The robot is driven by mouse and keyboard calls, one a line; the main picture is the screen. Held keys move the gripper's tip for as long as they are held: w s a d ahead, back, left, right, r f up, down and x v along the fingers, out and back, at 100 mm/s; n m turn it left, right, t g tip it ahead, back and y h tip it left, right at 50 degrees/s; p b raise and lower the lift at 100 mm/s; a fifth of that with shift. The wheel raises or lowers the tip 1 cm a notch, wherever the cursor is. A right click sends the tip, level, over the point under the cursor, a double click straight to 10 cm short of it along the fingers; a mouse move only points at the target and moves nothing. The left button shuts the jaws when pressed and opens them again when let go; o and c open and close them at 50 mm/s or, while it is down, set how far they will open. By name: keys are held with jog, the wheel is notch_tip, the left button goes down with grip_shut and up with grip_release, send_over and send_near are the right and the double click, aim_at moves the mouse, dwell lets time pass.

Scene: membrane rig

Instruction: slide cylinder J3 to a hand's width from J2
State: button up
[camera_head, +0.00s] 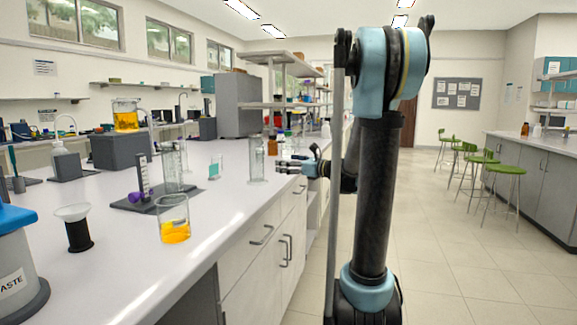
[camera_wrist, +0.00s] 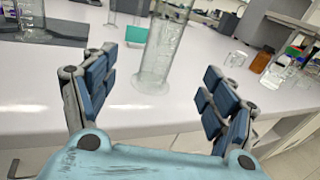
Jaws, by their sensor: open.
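A tall clear glass cylinder (camera_head: 256,162) stands upright near the front edge of the bench, just left of my gripper (camera_head: 285,166). In the wrist view this cylinder (camera_wrist: 161,52) stands ahead, in line with the gap between my open fingers (camera_wrist: 158,75). No finger visibly touches it. Another tall clear cylinder (camera_head: 172,167) stands farther left in the head view, by a dark mat. No J2 or J3 label is legible, so I cannot tell which is which. The cylinders appear empty.
The dark mat (camera_head: 135,205) holds a stand with a purple part (camera_head: 136,197). A beaker of orange liquid (camera_head: 174,222) stands at the front edge. A small teal item (camera_head: 214,171) sits between the cylinders. Brown bottles (camera_wrist: 261,62) and glassware stand to the right in the wrist view.

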aim_at(262, 157)
jog(key=shift+m, duration=0.3)
jog(key=x, duration=1.7)
jog(key=shift+w+r, duration=0.4)
jog(key=shift+w, duration=0.15)
jog(key=c, duration=1.4)
